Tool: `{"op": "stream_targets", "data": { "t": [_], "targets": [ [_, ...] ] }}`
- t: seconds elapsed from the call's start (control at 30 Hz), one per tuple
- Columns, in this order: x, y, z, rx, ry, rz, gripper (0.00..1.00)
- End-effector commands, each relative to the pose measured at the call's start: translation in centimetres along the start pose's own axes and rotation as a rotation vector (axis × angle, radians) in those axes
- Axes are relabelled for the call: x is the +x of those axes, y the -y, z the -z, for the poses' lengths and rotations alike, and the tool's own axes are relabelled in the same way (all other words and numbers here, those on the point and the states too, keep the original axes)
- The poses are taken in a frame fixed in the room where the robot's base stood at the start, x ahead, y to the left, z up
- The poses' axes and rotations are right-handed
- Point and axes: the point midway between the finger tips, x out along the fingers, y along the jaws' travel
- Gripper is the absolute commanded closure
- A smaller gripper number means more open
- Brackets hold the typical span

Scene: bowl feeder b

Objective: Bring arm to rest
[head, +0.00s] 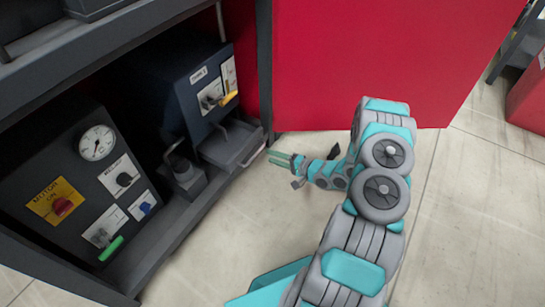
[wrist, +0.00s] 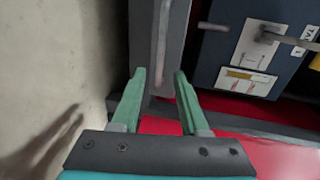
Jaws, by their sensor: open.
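My gripper (head: 274,158) is at the end of my extended teal and grey arm in the head view. It points left toward the dark machine frame (head: 265,70) and sits a little right of the tray under the blue control box (head: 201,88). In the wrist view my gripper (wrist: 160,73) has its two green fingers apart, with nothing held between them. A grey bar (wrist: 164,35) shows beyond the fingertips. I cannot tell how far it is from them.
A dark panel with a gauge (head: 97,142), a yellow motor switch plate (head: 53,202) and a green-handled lever (head: 111,248) stands at left. A red panel (head: 390,60) rises behind my arm. Pale floor (head: 235,235) lies clear between machine and arm.

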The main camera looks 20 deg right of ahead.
Motion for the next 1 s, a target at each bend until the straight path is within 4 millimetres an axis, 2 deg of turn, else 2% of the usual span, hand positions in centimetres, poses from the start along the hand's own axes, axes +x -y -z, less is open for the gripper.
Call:
{"op": "stream_targets", "data": {
  "t": [0.33,0.5,0.77,1.0],
  "targets": [
    [0.1,0.1,0.2,-0.013,-0.003,-0.013,0.56],
    [0.1,1.1,2.4,-0.130,-0.030,-0.131,0.56],
    [-1.4,5.0,7.7,-0.413,-0.105,-0.447,0.56],
    [-4.5,10.5,10.6,-0.608,-0.158,-0.721,0.56]
  ]
}}
